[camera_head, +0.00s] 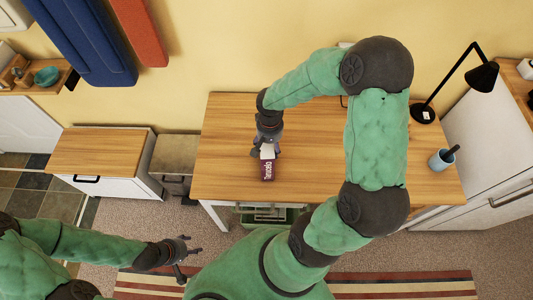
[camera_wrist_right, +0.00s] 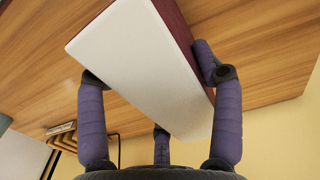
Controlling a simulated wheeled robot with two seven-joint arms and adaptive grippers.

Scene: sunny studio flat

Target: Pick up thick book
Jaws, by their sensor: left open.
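The thick book (camera_head: 267,172) has a dark maroon cover with pale lettering and white page edges. It is at the wooden desk's (camera_head: 225,150) left-centre part. My right gripper (camera_head: 267,151) reaches down over the book's far end. In the right wrist view the book's white page side (camera_wrist_right: 140,65) faces the camera, with fingers on both sides. The right gripper (camera_wrist_right: 155,75) appears shut on it, one finger against the maroon cover and the opposite fingertip partly hidden. I cannot tell whether the book touches the desk. My left gripper (camera_head: 192,256) is open and empty, low in front of the desk.
A black desk lamp (camera_head: 424,112) and a cup with a dark item in it (camera_head: 441,160) stand on the desk's right side. A low wood-topped cabinet (camera_head: 100,152) is to the left. The desk around the book is clear. A striped rug (camera_head: 400,287) lies in front.

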